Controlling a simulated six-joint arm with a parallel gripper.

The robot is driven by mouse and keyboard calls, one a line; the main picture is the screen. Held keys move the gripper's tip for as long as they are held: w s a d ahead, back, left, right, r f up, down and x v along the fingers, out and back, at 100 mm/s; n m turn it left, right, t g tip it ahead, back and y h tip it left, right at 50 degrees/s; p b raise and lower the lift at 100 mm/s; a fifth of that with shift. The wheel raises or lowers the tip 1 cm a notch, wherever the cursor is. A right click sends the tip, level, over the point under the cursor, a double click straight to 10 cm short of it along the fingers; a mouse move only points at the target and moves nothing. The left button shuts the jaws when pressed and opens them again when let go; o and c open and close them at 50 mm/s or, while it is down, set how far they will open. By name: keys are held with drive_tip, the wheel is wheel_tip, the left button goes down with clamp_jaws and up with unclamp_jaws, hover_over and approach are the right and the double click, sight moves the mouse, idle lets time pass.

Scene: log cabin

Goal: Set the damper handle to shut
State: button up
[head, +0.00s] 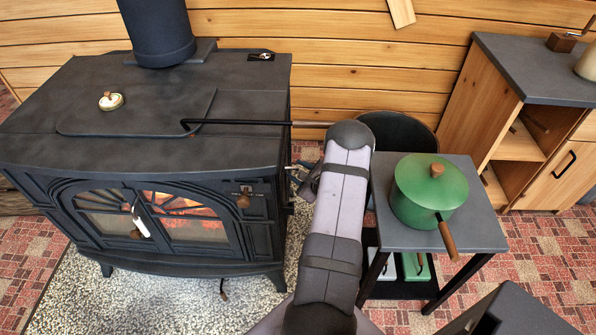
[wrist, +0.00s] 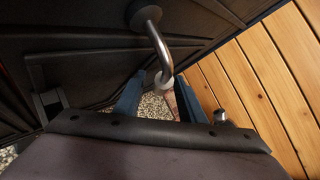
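The black wood stove (head: 150,130) stands on the left with a fire behind its glass doors. In the wrist view a bent metal rod (wrist: 157,45) comes out of a round boss on a dark panel; it appears to be the damper handle. A pale collar and a light grip (wrist: 171,98) are at its near end. My gripper (wrist: 160,92) is open, with its two blue fingers on either side of the grip and gaps visible. Contact cannot be told. In the head view my arm hides most of the gripper beside the stove's right side.
A poker (head: 255,122) lies across the stove top towards my arm. A small side table (head: 480,225) right of my arm bears a green pot (head: 420,195). A dark round container (head: 405,135) stands behind. A wooden cabinet (head: 500,110) is farther right.

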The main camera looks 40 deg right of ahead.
drive_tip(key=p+v, duration=0.1)
drive_tip(key=v, duration=0.6)
drive_tip(key=shift+s+r, duration=0.1)
idle(0.5)
